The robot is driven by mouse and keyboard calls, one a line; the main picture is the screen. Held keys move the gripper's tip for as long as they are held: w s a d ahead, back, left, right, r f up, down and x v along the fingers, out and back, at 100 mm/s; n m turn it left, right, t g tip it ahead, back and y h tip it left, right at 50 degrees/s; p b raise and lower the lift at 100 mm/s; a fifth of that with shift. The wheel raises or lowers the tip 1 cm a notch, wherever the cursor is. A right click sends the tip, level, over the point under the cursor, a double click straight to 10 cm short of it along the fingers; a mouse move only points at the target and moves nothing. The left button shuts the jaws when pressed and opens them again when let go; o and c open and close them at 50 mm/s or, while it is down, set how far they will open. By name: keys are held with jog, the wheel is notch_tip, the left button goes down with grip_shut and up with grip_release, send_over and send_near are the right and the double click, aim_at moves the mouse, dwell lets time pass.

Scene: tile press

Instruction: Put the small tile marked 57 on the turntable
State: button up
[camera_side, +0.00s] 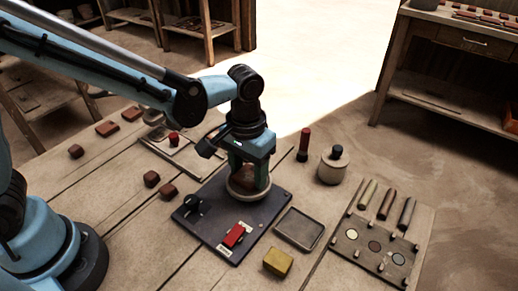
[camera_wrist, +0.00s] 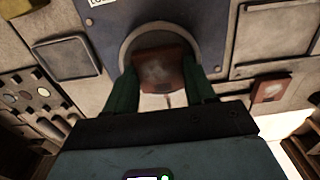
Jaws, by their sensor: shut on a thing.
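A small reddish-brown tile (camera_side: 249,174) is held between the green fingers of my gripper (camera_side: 250,184). In the wrist view the tile (camera_wrist: 165,70) lies between the two fingertips (camera_wrist: 164,82), and I cannot read a mark on it. The turntable (camera_side: 236,190) is a pale round disc on a dark panel. The tile is over the turntable, and its pale rim curves around the tile in the wrist view (camera_wrist: 127,42). I cannot tell whether the tile touches the disc. My gripper is shut on the tile.
The dark panel (camera_side: 205,222) carries a red block (camera_side: 235,236) and a black knob (camera_side: 194,203). A grey tray (camera_side: 299,229), yellow block (camera_side: 278,262), lidded jar (camera_side: 333,165) and red-topped stamp (camera_side: 304,145) stand to the right. Several brown tiles (camera_side: 167,190) lie to the left.

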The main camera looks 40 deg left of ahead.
aim_at(249, 175)
jog(key=shift+f, duration=0.1)
jog(key=o, duration=1.1)
jog(key=shift+c, duration=0.2)
notch_tip(249, 175, up, 11)
jog(key=s+a+t, duration=0.3)
jog(key=a, duration=0.5)
jog(key=s+a+f+t, duration=0.1)
jog(key=s+a+t, duration=0.2)
jog(key=a, duration=0.5)
jog(key=shift+f+t, duration=0.25)
jog(key=shift+t, duration=0.35)
